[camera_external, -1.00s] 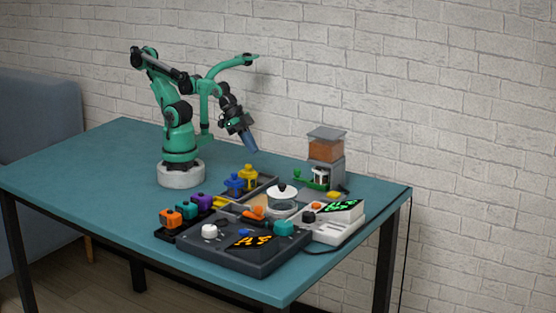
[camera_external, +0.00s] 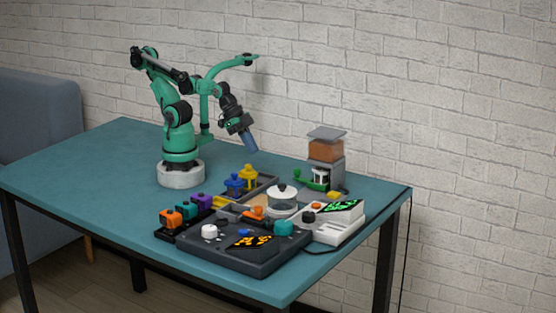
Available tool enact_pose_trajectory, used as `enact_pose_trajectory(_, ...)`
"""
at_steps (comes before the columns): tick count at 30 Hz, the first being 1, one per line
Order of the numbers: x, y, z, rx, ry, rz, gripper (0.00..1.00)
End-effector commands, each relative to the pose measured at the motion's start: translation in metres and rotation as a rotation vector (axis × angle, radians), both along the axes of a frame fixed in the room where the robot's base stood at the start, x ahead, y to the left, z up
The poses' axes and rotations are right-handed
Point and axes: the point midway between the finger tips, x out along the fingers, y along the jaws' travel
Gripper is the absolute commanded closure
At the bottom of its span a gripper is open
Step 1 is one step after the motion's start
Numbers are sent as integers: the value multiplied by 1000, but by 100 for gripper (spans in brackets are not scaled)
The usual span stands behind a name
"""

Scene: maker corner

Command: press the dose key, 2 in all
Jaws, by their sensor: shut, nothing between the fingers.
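A dispenser (camera_external: 325,172) stands at the back right of the table, with a clear hopper of orange-brown contents (camera_external: 326,151) on top. A small yellow key (camera_external: 334,195) sits low at its front; it looks like the dose key, but no marking on it can be read. A white cup-like part shows inside the dispenser, beside a green lever (camera_external: 310,181). My gripper (camera_external: 253,148) is shut and empty, with blue fingers pointing down. It is in the air to the left of the dispenser, apart from the key.
A dark panel (camera_external: 215,257) with knobs and an orange display lies in front. A white scale-like device (camera_external: 330,232) with a green display is beside it. A lidded pot (camera_external: 282,200), blue and yellow pieces (camera_external: 240,180) and coloured blocks (camera_external: 185,211) crowd the middle. The left table is clear.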

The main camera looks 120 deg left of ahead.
Motion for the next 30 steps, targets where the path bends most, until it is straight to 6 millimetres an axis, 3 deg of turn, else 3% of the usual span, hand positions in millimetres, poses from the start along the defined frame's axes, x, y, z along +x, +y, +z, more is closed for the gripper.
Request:
enact_pose_trajectory(11,0,0,0,-1,0,2,100)
enact_pose_trajectory(16,13,4,7,-30,-13,57,100)
enact_pose_trajectory(24,75,27,25,-180,-75,317,100)
enact_pose_trajectory(30,129,53,23,-312,-136,528,100)
